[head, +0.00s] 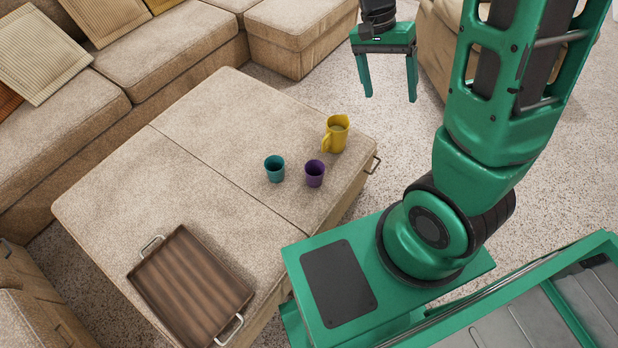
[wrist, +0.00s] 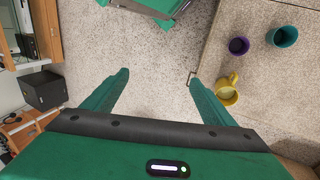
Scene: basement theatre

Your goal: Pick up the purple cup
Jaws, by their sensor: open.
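The purple cup (head: 315,173) stands upright on the beige ottoman (head: 140,190), near its right edge in the head view. It also shows in the wrist view (wrist: 239,46), at the upper right. A teal cup (head: 274,168) stands just left of it, and a yellow pitcher (head: 335,134) stands behind it. My gripper (head: 390,97) is open and empty, pointing down, beyond the ottoman's right edge in the head view. It is apart from the purple cup. In the wrist view the fingers (wrist: 155,95) are spread over bare carpet, left of the cups.
A brown tray with metal handles (head: 190,285) lies on the ottoman's near end. A sectional sofa (head: 160,50) runs along the back and left. Speckled carpet (head: 430,130) is clear right of the ottoman. A black box (wrist: 41,90) shows at left in the wrist view.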

